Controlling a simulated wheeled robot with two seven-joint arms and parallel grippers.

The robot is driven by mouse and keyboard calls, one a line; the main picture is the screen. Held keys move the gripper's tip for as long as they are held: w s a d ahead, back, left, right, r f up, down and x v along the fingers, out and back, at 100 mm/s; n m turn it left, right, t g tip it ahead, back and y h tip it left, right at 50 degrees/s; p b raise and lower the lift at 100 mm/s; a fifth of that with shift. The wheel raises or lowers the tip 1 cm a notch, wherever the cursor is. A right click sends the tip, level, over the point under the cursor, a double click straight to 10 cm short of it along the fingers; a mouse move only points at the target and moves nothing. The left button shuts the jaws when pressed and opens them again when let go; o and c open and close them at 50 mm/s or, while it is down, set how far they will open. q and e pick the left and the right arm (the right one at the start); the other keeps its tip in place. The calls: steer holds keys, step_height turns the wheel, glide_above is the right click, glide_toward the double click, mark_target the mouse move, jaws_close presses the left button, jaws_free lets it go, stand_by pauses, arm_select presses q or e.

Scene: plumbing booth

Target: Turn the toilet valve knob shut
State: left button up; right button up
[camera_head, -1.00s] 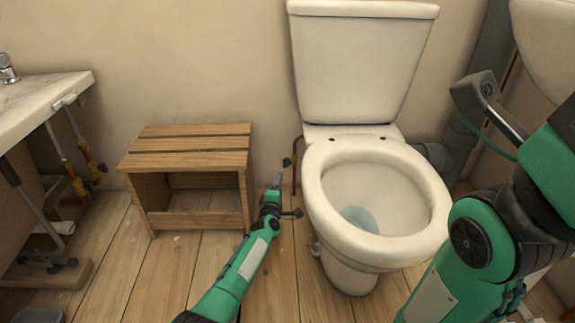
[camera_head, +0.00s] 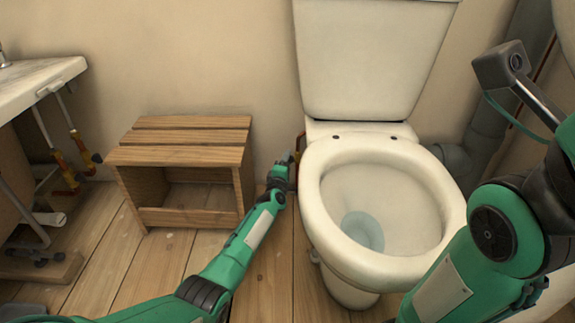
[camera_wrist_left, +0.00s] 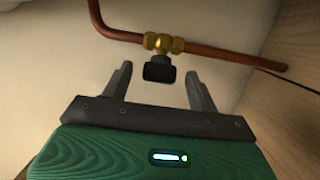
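The toilet valve has a brass body (camera_wrist_left: 163,43) on a copper pipe and a black knob (camera_wrist_left: 158,69) facing me in the left wrist view. My left gripper (camera_wrist_left: 158,79) is open, one finger on each side of the knob, with gaps showing on both sides. The knob appears at about fingertip level; exact depth is hard to tell. In the head view my left gripper (camera_head: 287,166) is low between the wooden stool and the toilet, hiding the knob.
The white toilet (camera_head: 322,230) stands close to the right of my left gripper. A wooden stool (camera_head: 190,152) stands close to its left. The copper pipe (camera_wrist_left: 245,60) crosses behind the knob along the wall. A sink counter (camera_head: 40,82) with pipes is at far left.

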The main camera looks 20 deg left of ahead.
arm_select(q)
steer(key=c, duration=1)
steer(key=shift+o, duration=0.2)
steer(key=shift+w+a+f+m+t+h, duration=0.1)
steer(key=shift+f+m+t+h, duration=0.1)
steer(key=shift+m+t, duration=0.75)
steer(key=shift+w+a+f+m+t+h, duration=0.1)
steer(key=shift+f+m+t, duration=0.1)
steer(key=shift+m+t, duration=0.7)
steer(key=shift+s+d+f+m+h, duration=0.1)
steer(key=shift+m+h, duration=0.3)
steer(key=shift+m, duration=0.25)
steer(key=o, duration=1)
